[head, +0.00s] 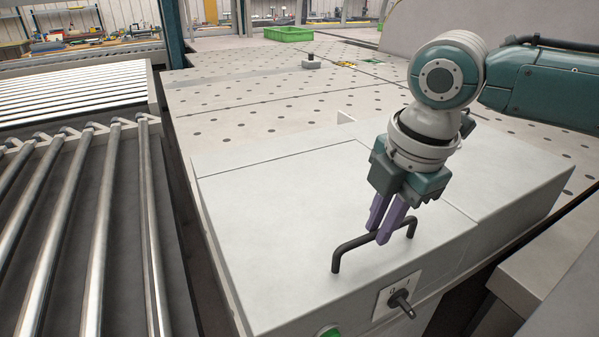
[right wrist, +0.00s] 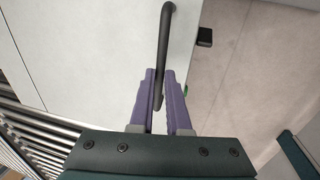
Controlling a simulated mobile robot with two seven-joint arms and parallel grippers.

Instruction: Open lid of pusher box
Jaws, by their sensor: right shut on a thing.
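The pusher box is a white-grey box whose flat lid (head: 275,210) lies closed in the head view; the lid also shows in the right wrist view (right wrist: 85,50). A black bar handle (head: 350,246) stands on the lid near its front edge and shows in the right wrist view (right wrist: 165,35). My right gripper (head: 380,232) points down with its purple fingers on either side of the handle bar, shut on it. The fingers hide part of the bar. In the right wrist view the fingers (right wrist: 167,88) straddle the handle. My left gripper is not in view.
A black rotary switch (head: 401,302) and a green button (head: 328,332) sit on the box's front. A roller conveyor (head: 100,220) runs along the left. A perforated table (head: 260,95) lies behind, with a green crate (head: 289,34) at the back.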

